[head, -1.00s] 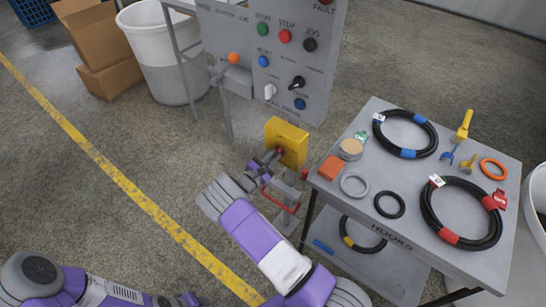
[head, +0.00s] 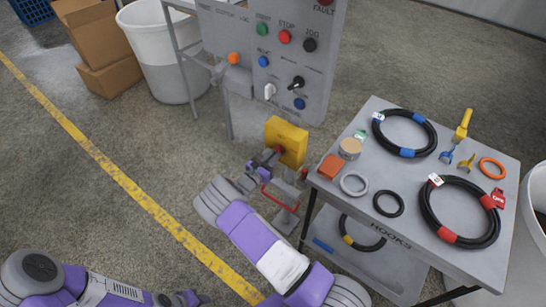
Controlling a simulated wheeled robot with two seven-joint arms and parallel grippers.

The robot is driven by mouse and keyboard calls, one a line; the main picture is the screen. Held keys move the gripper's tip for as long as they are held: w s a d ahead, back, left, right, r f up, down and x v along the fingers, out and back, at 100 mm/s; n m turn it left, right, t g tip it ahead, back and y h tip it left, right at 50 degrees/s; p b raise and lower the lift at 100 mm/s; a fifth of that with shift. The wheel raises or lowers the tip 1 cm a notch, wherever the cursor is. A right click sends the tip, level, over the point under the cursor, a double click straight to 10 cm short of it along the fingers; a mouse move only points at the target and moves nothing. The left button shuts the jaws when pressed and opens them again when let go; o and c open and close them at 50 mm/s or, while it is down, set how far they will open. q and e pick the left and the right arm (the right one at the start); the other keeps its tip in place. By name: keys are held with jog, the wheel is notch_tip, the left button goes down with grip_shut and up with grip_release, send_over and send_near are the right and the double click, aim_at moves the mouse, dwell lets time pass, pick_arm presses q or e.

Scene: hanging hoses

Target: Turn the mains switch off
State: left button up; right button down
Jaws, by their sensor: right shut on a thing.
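A yellow switch box (head: 287,141) stands low on a grey post, left of the table. A small red part (head: 278,150) shows at its front face, mostly hidden by my gripper. My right gripper (head: 270,157) reaches up from the bottom and is shut on this red part, which looks like the switch's handle. The handle's exact angle is too small and covered to tell. My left gripper (head: 190,299) is at the bottom edge, far from the box, and too small and cut off to tell its jaws.
A grey panel (head: 238,75) with buttons and knobs stands behind the box. A red bar (head: 280,201) sits below the box. Open floor lies left.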

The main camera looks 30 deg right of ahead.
jog(key=c, duration=1.1)
grip_release()
jog(key=p+v, duration=0.1)
jog(key=v, duration=0.6)
jog(key=shift+s+a, duration=0.1)
jog(key=shift+a, duration=0.15)
